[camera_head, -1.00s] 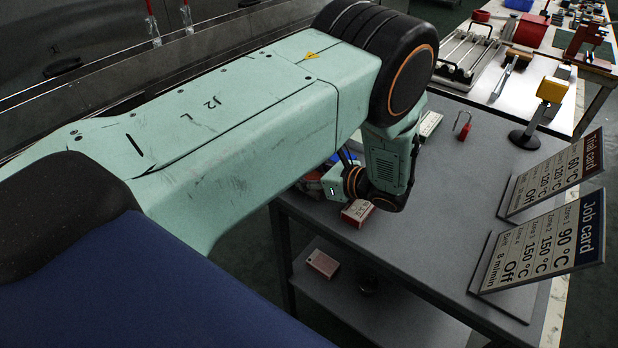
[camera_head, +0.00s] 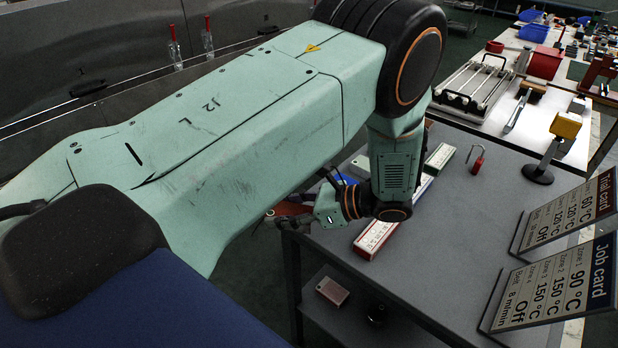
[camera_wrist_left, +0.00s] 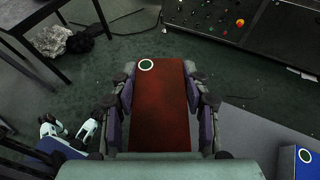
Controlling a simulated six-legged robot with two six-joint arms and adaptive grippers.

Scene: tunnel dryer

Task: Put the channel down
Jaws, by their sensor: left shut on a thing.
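My left gripper (camera_wrist_left: 160,78) is shut on a long red-brown channel (camera_wrist_left: 160,110) with a pale ring mark near its far end. In the left wrist view both fingers grip its sides, and floor shows beyond it. In the head view the left gripper (camera_head: 284,213) is at the left edge of the grey table (camera_head: 450,240), partly hidden by my arm; a bit of the red channel (camera_head: 292,208) shows there. The channel's height over the table is hard to tell. My right gripper is not in view.
On the table are a red-and-white box (camera_head: 376,238), a blue-and-white piece (camera_head: 421,186), a green-and-white piece (camera_head: 439,158), a red padlock (camera_head: 476,166), a yellow-topped stand (camera_head: 565,126) and a job card (camera_head: 555,285). The table's middle is clear. A box (camera_head: 332,291) lies on the lower shelf.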

